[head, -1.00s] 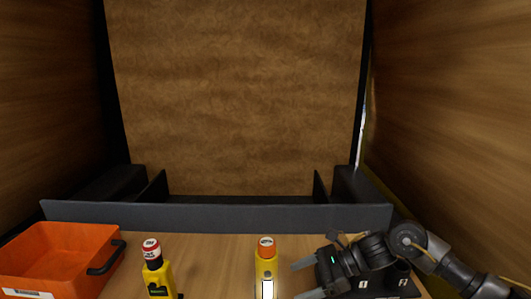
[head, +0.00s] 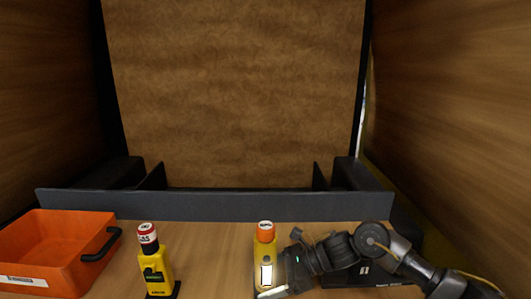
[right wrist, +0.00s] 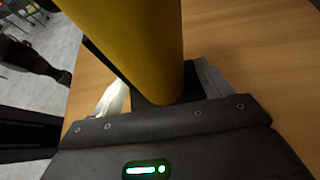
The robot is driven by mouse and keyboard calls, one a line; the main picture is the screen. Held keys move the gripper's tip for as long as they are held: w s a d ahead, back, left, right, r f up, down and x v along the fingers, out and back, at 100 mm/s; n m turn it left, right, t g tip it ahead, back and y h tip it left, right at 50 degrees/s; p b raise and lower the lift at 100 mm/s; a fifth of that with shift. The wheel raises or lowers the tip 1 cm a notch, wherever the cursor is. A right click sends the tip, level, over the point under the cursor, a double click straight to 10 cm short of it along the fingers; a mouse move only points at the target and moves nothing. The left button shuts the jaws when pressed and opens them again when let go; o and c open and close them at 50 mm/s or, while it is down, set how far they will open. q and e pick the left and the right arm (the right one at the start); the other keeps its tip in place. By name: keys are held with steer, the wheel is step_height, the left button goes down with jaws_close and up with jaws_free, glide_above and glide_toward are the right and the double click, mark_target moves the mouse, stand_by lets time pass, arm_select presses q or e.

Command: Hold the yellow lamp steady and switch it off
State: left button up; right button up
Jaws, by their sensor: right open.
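The yellow lamp (head: 257,262) stands upright on the table, with an orange cap with a white top and a lit white panel on its front. My right gripper (head: 272,272) is at the lamp's right side, low down, and one finger shows in front of its base. In the right wrist view the yellow lamp body (right wrist: 135,40) stands between the two open fingers of my right gripper (right wrist: 162,92). Whether either finger touches it I cannot tell. The lamp's switch cannot be made out. My left gripper is not in view.
A second yellow device (head: 149,262) with a red and white cap and a black base stands to the left. An orange bin (head: 50,275) with a black handle is at the far left. A dark barrier (head: 215,205) runs along the back. Table between the two yellow devices is clear.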

steer(key=shift+c, duration=0.4)
steer(key=c, duration=1)
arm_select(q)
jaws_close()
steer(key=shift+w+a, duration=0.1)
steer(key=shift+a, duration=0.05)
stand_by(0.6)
